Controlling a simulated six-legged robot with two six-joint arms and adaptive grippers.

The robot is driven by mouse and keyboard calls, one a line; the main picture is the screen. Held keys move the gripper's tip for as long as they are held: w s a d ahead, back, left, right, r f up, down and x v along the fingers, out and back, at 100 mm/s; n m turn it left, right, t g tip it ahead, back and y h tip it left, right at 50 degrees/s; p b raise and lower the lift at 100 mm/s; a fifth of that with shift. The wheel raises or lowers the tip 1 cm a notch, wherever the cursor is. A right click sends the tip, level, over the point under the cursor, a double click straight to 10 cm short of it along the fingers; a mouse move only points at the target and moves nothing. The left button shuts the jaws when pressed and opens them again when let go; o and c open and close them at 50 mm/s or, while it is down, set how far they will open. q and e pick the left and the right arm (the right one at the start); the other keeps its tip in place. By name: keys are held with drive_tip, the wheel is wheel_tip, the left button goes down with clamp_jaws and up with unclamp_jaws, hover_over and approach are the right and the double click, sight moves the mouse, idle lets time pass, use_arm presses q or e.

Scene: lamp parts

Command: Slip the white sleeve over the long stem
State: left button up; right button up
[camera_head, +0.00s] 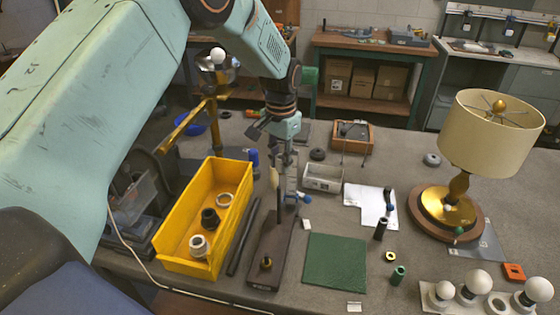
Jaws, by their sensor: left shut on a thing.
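My left gripper (284,166) comes down from above at the middle of the table, shut on a small, slim, cream-white piece (274,178), which looks like the white sleeve. Below it stands a dark wooden base (268,262) with a thin dark stem (279,207) rising from it. The sleeve's lower end is close to the stem's top in the picture. I cannot tell whether the stem is inside the sleeve or behind it. The gripper fingers partly hide this area. My right gripper is not in view.
A yellow bin (169,245) with rings stands left of the base, a dark rod (243,236) between them. A green mat (335,259) lies right.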

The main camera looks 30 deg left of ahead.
sight(278, 170)
use_arm(q)
drive_tip(key=shift+a, duration=0.1)
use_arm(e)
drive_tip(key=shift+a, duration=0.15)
use_arm(q)
drive_tip(key=shift+s+a+f, duration=0.15)
drive_tip(key=shift+s+a, duration=0.2)
drive_tip(key=shift+d+f+m+b, duration=0.3)
drive_tip(key=shift+d+f+b, duration=0.1)
drive_tip(key=shift+f+b, duration=0.25)
drive_tip(key=shift+w+f+b, duration=0.1)
drive_tip(key=shift+f+b, duration=0.15)
drive_tip(key=shift+b, duration=0.1)
drive_tip(key=f+b, duration=0.2)
drive_tip(key=f, duration=0.1)
drive_tip(key=shift+a, duration=0.3)
drive_tip(key=shift+d+b, duration=0.15)
drive_tip(key=shift+b, duration=0.2)
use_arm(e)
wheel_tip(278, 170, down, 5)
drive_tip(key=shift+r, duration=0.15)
use_arm(q)
drive_tip(key=shift+d, duration=0.1)
drive_tip(key=shift+a, duration=0.2)
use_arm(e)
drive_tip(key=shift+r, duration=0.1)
use_arm(q)
drive_tip(key=shift+d+f, duration=0.1)
drive_tip(key=shift+d, duration=0.05)
